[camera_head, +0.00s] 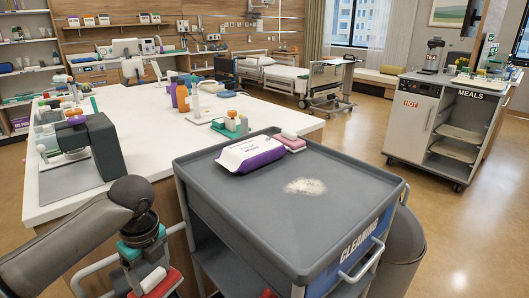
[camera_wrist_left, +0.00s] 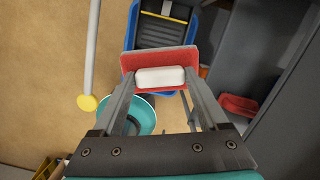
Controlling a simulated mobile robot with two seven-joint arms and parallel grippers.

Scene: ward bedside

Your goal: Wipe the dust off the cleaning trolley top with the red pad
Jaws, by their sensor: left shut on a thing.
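The cleaning trolley (camera_head: 225,205) stands in front of me with a grey rimmed top. A pale patch of dust (camera_head: 305,186) lies on the right half of that top. My left gripper (camera_head: 150,276) is low at the left of the trolley, below the top's level. It is shut on the white handle of the red pad (camera_head: 169,284). In the left wrist view the red pad (camera_wrist_left: 128,63) sits across the fingertips, its white handle between the fingers (camera_wrist_left: 160,78). My right gripper is in neither view.
A white and purple wipes pack (camera_head: 250,153) and a pink and white sponge (camera_head: 291,143) sit at the top's back. A white counter (camera_head: 110,200) with a grey device (camera_head: 100,150) is at left. The wrist view shows a blue bucket (camera_wrist_left: 203,22) and teal bucket (camera_wrist_left: 147,118) below.

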